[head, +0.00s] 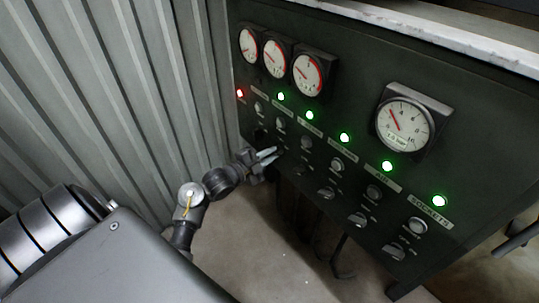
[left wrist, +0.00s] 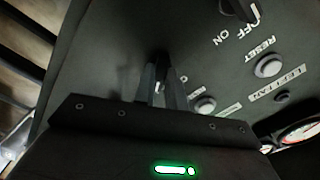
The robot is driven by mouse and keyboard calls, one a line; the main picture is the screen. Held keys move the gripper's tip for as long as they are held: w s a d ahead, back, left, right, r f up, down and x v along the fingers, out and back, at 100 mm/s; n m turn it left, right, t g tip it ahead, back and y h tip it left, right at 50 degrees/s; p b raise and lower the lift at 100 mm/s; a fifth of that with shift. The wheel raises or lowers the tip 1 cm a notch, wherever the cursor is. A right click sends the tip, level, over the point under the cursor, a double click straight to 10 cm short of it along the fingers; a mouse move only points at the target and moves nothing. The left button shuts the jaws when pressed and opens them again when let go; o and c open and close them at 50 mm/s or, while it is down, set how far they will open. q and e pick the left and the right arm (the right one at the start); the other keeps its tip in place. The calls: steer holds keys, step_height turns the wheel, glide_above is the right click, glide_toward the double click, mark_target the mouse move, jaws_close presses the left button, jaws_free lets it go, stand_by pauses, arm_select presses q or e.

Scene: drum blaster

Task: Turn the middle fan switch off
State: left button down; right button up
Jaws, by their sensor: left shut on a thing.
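The dark control panel (head: 450,105) carries a row of knob switches below round reset buttons and lamps. My left gripper (head: 273,153) is at the second switch from the left, the middle fan switch, which its fingers mostly hide. In the left wrist view the narrow fingers (left wrist: 160,88) are closed around this dark switch (left wrist: 161,58). Its exact turn angle cannot be read. The second lamp from the left (head: 281,97) glows green. My right gripper is not in view.
The left fan switch (left wrist: 238,8), with OFF and ON marks, is close beside my fingers. The leftmost lamp (head: 240,93) is red. Several other switches, such as the third one (head: 305,172), line the panel to the right. A corrugated wall (head: 130,80) stands at the left.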

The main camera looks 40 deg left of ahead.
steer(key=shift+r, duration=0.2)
arm_select(q)
steer(key=n+p, duration=0.8)
steer(key=n, duration=0.1)
steer(key=shift+r+n, duration=0.1)
steer(key=shift+n, duration=0.2)
steer(key=shift+n+p, duration=0.7)
steer(key=shift+n, duration=0.4)
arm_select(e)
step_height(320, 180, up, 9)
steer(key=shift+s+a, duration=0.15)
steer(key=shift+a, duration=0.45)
arm_select(q)
steer(key=c, duration=1.4)
jaws_free()
steer(key=shift+c, duration=0.2)
steer(key=shift+s, duration=0.15)
